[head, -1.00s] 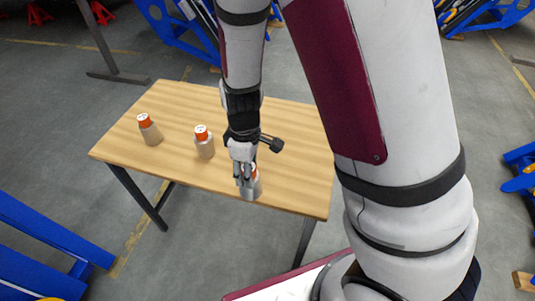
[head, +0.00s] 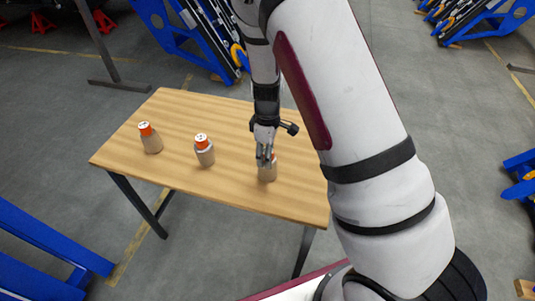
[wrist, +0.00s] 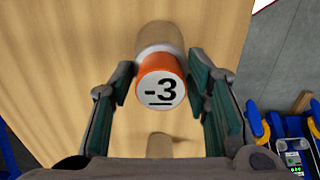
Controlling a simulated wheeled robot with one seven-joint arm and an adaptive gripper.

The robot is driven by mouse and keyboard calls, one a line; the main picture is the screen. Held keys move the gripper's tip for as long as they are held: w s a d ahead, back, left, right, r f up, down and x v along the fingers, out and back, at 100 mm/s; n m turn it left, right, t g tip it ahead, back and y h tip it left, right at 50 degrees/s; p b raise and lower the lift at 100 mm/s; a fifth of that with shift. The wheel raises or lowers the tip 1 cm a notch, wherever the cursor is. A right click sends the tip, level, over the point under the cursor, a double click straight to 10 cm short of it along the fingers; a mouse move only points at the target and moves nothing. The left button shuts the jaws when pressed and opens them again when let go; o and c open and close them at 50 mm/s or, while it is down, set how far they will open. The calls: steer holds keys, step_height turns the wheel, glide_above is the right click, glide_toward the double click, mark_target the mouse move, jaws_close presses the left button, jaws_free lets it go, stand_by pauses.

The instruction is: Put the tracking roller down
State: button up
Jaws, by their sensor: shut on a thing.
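My gripper (head: 266,159) is over the right part of the wooden table, shut on a tracking roller (head: 268,174).
The wooden table (head: 180,115) has two more orange-topped rollers, one at the left (head: 150,138) and one near the middle (head: 204,150). Table surface is clear between them and behind. Blue frames (head: 180,40) stand on the floor around.

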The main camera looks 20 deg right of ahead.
steer(key=shift+f, duration=0.2)
steer(key=shift+f, duration=0.15)
steer(key=o, duration=1.4)
